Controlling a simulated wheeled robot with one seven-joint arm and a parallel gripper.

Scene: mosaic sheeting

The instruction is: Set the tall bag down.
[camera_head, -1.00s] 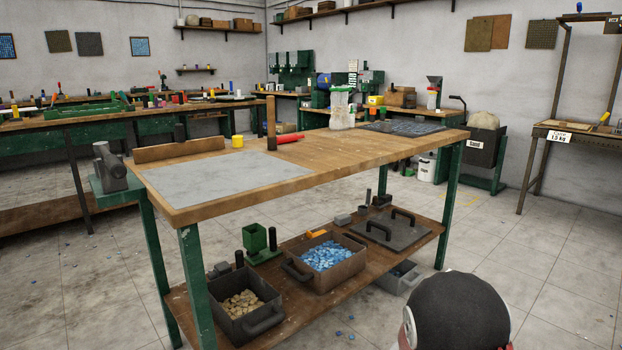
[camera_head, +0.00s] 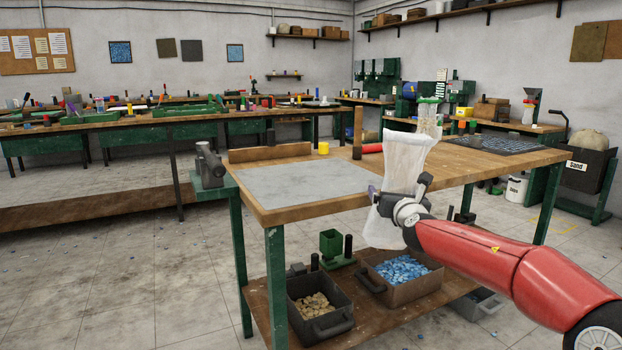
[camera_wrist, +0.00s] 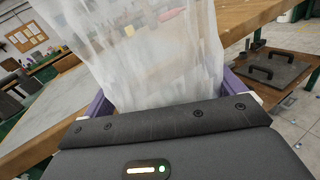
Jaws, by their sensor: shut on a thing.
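A tall, whitish, see-through bag (camera_head: 407,160) is upright in my gripper, in front of the near edge of the wooden table in the head view. My gripper (camera_head: 384,192) is shut on the bag around its narrow middle. In the wrist view the bag (camera_wrist: 150,50) fills the centre between the purple fingers of my gripper (camera_wrist: 165,85). The bag's lower part hangs below the tabletop level in the head view. Whether it touches the table edge, I cannot tell.
The wooden table (camera_head: 440,172) has a bare grey sheet (camera_head: 306,187) on its left part. A yellow cup (camera_head: 323,148), a wooden post (camera_head: 357,133), a red roll (camera_head: 371,148) and a dark panel (camera_head: 500,145) stand or lie farther back. Bins with blue pieces (camera_head: 402,269) and tan pieces (camera_head: 314,305) are below.

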